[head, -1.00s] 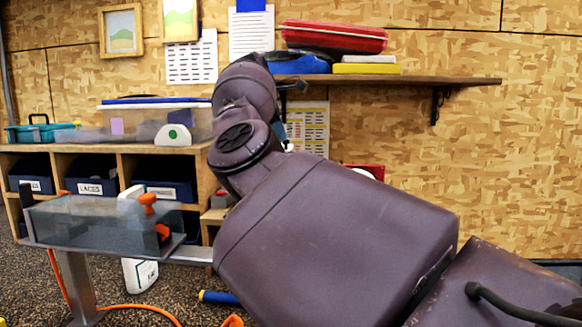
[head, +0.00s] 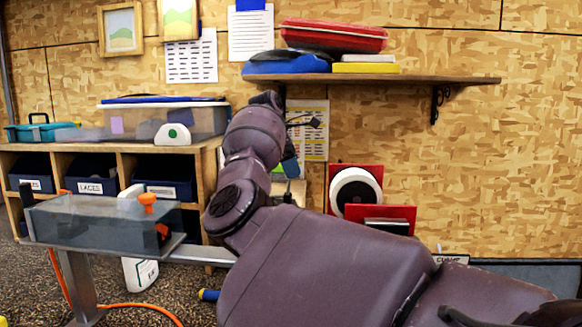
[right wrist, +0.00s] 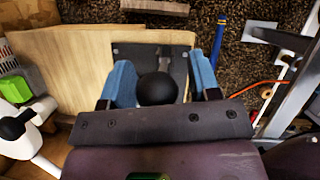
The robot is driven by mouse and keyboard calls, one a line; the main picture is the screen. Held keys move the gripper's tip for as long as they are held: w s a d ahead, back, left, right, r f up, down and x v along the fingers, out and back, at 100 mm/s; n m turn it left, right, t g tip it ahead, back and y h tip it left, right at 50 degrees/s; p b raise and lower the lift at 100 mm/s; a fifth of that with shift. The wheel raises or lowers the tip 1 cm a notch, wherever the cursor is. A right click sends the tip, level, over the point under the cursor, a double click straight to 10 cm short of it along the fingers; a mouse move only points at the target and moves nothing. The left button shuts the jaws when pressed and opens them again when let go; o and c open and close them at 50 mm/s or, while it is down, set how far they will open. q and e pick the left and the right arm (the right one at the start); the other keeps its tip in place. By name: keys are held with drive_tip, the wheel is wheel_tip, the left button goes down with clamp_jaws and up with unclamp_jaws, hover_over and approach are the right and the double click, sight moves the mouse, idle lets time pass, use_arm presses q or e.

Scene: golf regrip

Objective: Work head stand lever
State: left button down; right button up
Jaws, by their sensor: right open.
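A round black ball knob (right wrist: 157,88), which looks like the lever's end, shows in the right wrist view before a dark plate (right wrist: 127,52) on a wooden board. My right gripper (right wrist: 160,78) is open. Its blue fingers stand on either side of the knob with a gap at each side; I cannot tell how deep the knob sits between them. In the head view the right gripper (head: 290,165) is small and partly hidden by my own wrist, and the knob cannot be made out. My left gripper is not in view.
A red stand with a white disc (head: 343,190) is right of my gripper. A shelf (head: 400,79) with cases hangs above. A clear tank with orange knobs (head: 95,220) stands left, before cubbies with dark bins (head: 92,180).

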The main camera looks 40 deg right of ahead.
drive_tip(key=shift+c, duration=0.4)
clamp_jaws()
drive_tip(key=shift+s+d+f+t+y, duration=0.55)
drive_tip(key=shift+s+d+t+y, duration=0.2)
drive_tip(key=shift+s+t+y, duration=0.25)
drive_tip(key=shift+s+d+f+t+y, duration=0.55)
drive_tip(key=shift+s+d+t+y, duration=0.2)
drive_tip(key=shift+t, duration=0.35)
